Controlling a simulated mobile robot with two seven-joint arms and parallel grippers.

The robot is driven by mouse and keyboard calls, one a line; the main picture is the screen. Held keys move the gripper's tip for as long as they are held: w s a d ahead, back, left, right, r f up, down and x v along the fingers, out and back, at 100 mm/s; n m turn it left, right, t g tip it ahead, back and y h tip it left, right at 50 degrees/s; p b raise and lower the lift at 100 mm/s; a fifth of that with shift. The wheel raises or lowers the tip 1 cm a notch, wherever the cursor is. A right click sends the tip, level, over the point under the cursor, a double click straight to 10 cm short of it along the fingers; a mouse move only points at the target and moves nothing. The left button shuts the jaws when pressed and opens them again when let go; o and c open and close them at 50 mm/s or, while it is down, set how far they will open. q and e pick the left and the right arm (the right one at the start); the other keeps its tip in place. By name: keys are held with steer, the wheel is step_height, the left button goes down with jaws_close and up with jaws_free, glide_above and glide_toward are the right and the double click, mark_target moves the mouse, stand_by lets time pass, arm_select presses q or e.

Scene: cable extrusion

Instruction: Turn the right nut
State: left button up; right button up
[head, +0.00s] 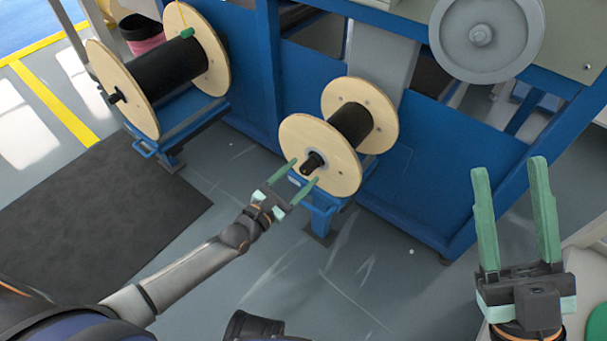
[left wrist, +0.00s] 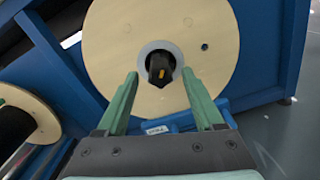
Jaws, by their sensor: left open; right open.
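The right spool (head: 320,155) has pale wooden flanges and a black core, and sits on a blue stand. Its nut (head: 313,163) is a black piece at the centre of the near flange. My left gripper (head: 304,171) is open in front of this flange, its green fingers on either side of the nut in the picture. In the left wrist view the black nut (left wrist: 160,66) with an orange mark sits in a grey ring, just beyond and between the open fingertips. Contact cannot be told. My right gripper (head: 509,166) is open and empty at the right, away from the spools.
A second, larger spool (head: 127,88) stands at the upper left on its own blue stand (head: 190,122). A blue machine frame (head: 430,185) with a grey wheel (head: 487,36) is behind and right. A dark mat (head: 90,215) lies on the left floor.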

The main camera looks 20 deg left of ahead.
arm_select(q)
steer(key=shift+x, duration=0.85)
steer(key=shift+c, duration=0.2)
jaws_close()
